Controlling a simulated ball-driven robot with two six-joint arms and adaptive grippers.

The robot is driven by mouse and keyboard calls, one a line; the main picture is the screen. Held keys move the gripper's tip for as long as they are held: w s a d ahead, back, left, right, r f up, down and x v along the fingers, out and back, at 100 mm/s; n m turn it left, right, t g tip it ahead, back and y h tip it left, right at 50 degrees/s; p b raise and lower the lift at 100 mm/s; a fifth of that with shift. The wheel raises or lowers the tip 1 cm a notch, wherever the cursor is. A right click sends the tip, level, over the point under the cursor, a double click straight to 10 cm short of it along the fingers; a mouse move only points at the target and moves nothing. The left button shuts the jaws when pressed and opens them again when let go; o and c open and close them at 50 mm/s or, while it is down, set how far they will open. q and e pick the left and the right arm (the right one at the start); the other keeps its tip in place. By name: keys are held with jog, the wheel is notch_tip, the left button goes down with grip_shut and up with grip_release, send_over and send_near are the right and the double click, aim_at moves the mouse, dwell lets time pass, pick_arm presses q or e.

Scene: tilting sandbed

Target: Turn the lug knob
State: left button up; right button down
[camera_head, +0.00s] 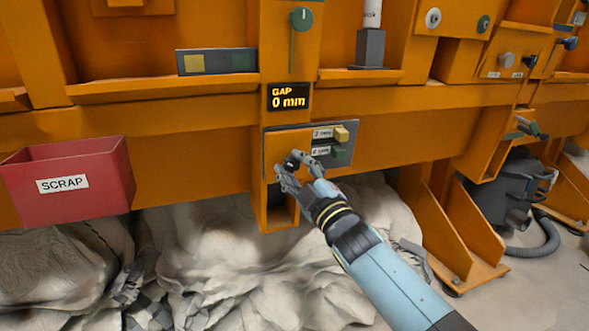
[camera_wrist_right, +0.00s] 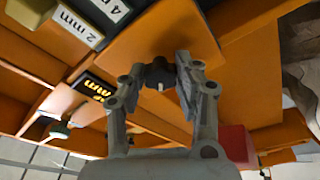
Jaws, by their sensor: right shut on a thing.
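The lug knob (camera_head: 291,162) is a small black knob on the orange panel below the gap display. It shows in the right wrist view (camera_wrist_right: 159,74) as a dark round knob with a pale mark on its front. My right gripper (camera_head: 294,165) is shut on it, one finger on each side; the fingers partly hide the knob in the head view. The fingers also show in the right wrist view (camera_wrist_right: 160,78). My left gripper is not in view.
Beside the knob are a yellow key (camera_head: 341,134) and a green key (camera_head: 338,152), labelled 2 mm and 4 mm. The display (camera_head: 289,97) reads GAP 0 mm. A red SCRAP bin (camera_head: 100,190) hangs left. Pale lumpy material (camera_head: 220,250) lies below. A dark vacuum (camera_head: 505,190) stands right.

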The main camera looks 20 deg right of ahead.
jog(key=m+h, duration=0.1)
jog(key=m, duration=0.4)
jog(key=shift+f+t, duration=0.2)
jog(key=shift+t, duration=0.2)
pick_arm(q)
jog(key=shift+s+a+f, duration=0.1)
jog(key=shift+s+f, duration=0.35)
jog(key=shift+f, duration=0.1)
pick_arm(e)
jog(key=shift+a+f+m+h, duration=0.1)
jog(key=shift+m+h, duration=0.4)
jog(key=shift+m, duration=1.9)
pick_arm(q)
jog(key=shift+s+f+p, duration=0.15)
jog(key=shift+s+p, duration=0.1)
jog(key=shift+p, duration=0.05)
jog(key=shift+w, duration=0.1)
pick_arm(e)
jog(key=c, duration=1.4)
grip_release()
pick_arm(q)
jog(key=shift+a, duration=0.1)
pick_arm(e)
jog(key=o, duration=0.5)
jog(key=shift+t, duration=0.3)
jog(key=v, duration=1.2)
jog(key=shift+s, duration=0.1)
